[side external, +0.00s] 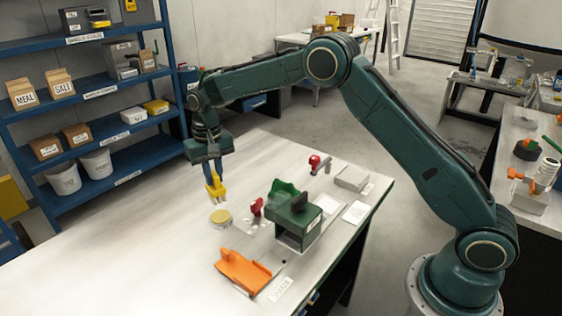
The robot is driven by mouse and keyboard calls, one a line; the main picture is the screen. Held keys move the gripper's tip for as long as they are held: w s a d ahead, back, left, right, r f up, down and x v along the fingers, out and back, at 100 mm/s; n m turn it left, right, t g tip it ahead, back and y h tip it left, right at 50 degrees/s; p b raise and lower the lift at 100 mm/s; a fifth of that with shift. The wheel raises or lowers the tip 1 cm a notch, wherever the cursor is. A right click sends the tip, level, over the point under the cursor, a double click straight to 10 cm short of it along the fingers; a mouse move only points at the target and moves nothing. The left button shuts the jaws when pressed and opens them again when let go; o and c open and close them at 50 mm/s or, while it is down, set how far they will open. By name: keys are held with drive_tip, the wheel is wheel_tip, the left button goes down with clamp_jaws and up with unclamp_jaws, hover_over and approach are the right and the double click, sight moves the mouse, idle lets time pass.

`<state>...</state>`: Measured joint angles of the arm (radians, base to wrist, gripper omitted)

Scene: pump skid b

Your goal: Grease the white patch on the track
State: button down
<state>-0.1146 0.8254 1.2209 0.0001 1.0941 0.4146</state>
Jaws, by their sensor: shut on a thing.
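My gripper (210,176) points down over the left part of the pale worktable (130,240). It is shut on a small yellow tool (216,188) with a pale lower end. The tool's tip is above and behind a round yellowish tin (220,217) on the table; whether it touches anything is too small to tell.
An orange bracket (243,270) lies at the table's front. Red-handled parts (257,207) (316,163) stand near the green device. A grey block (351,178) sits toward the right edge. The table's left side is clear. Blue shelves (100,125) stand behind.

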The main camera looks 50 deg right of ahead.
sight(216, 189)
drive_tip(key=shift+f, duration=2.55)
drive_tip(key=shift+f, duration=0.65)
idle(0.8)
drive_tip(key=shift+r, duration=0.1)
drive_tip(key=shift+r, duration=3.5)
drive_tip(key=shift+r, duration=0.1)
drive_tip(key=shift+s+d+r, duration=0.2)
drive_tip(key=shift+s, duration=0.05)
drive_tip(key=s+d+r, duration=0.5)
drive_tip(key=s+d, duration=0.1)
drive_tip(key=s, duration=0.4)
drive_tip(key=shift+s+d+r, duration=0.15)
drive_tip(key=shift+s+r, duration=0.1)
drive_tip(key=shift+r, duration=0.05)
